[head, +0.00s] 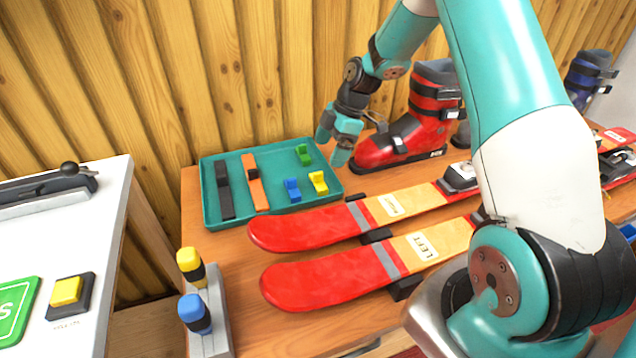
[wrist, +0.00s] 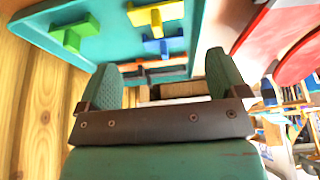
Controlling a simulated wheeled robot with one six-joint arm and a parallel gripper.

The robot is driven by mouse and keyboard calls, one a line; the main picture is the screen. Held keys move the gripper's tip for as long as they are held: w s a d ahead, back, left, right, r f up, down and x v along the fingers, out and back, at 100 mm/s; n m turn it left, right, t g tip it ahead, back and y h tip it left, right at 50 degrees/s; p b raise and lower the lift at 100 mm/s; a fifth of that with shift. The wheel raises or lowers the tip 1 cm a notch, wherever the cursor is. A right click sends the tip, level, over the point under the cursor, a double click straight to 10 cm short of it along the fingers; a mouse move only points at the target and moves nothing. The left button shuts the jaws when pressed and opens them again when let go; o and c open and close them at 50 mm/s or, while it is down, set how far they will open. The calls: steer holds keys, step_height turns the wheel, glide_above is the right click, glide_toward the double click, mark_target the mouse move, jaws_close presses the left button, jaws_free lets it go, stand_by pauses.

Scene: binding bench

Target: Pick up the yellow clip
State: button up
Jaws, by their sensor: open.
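The yellow clip (head: 318,182) lies in the teal tray (head: 217,221), near its right end. It also shows at the top of the wrist view (wrist: 155,14). A blue clip (head: 292,189) lies just left of it and a green clip (head: 304,154) lies behind it. My gripper (head: 333,146) is open and empty, above the tray's right edge, to the right of the clips and apart from them. In the wrist view nothing sits between the two teal fingers (wrist: 162,68).
A black strap (head: 225,190) and an orange strap (head: 255,183) lie in the tray's left part. A red ski boot (head: 400,135) stands close to my gripper's right. Two red skis (head: 310,228) lie in front of the tray. A wooden wall (head: 150,90) rises behind.

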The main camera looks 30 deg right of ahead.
mark_target(319, 172)
steer(key=x, duration=1)
steer(key=shift+w, duration=0.2)
steer(key=shift+d, duration=0.1)
steer(key=c, duration=0.7)
